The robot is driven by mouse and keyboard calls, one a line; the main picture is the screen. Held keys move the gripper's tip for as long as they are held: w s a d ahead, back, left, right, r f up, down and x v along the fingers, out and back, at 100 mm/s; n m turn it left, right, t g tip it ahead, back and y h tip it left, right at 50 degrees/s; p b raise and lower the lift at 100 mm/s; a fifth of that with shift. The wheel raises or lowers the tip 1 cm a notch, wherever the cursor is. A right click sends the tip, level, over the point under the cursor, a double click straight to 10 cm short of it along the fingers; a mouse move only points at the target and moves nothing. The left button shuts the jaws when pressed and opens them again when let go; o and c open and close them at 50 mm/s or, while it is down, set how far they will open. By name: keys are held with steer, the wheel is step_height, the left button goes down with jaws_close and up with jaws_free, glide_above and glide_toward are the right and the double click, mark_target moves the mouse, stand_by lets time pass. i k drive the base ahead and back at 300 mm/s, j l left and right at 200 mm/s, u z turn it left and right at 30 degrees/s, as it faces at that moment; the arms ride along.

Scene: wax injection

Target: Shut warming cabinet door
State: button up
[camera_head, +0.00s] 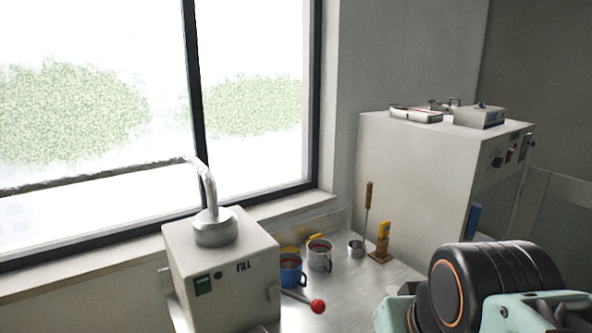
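The warming cabinet appears to be the large pale box (405,180) at the right, with knobs and a red switch along the top of its front. Its front below the controls looks dark. A grey framed panel (565,212) stands out to the right from the far side of the front. It looks like the cabinet door standing open, but the right picture edge cuts it off and my arm hides what lies below. My black and teal arm fills the lower right corner, in front of the cabinet. My gripper's fingers do not show.
A pale machine (225,270) marked FILL stands on the steel bench, with a red-knobbed lever (317,306). Blue (291,272) and grey (320,257) mugs, a small metal cup (356,249) and handled tools stand between it and the cabinet. Small items lie on the cabinet top.

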mark_target(539, 183)
steer(key=k+l, duration=0.1)
steer(key=l, duration=0.95)
steer(key=k+l, duration=0.15)
steer(key=l, duration=0.4)
steer(key=l+u, duration=0.1)
steer(key=l, duration=0.4)
steer(key=k+l, duration=0.15)
steer(key=l, duration=0.4)
steer(key=i+l+u, duration=0.1)
steer(key=l+u, duration=0.15)
steer(key=l, duration=1.15)
steer(key=k+l+z, duration=0.15)
steer(key=k+j, duration=0.05)
steer(key=k, duration=0.05)
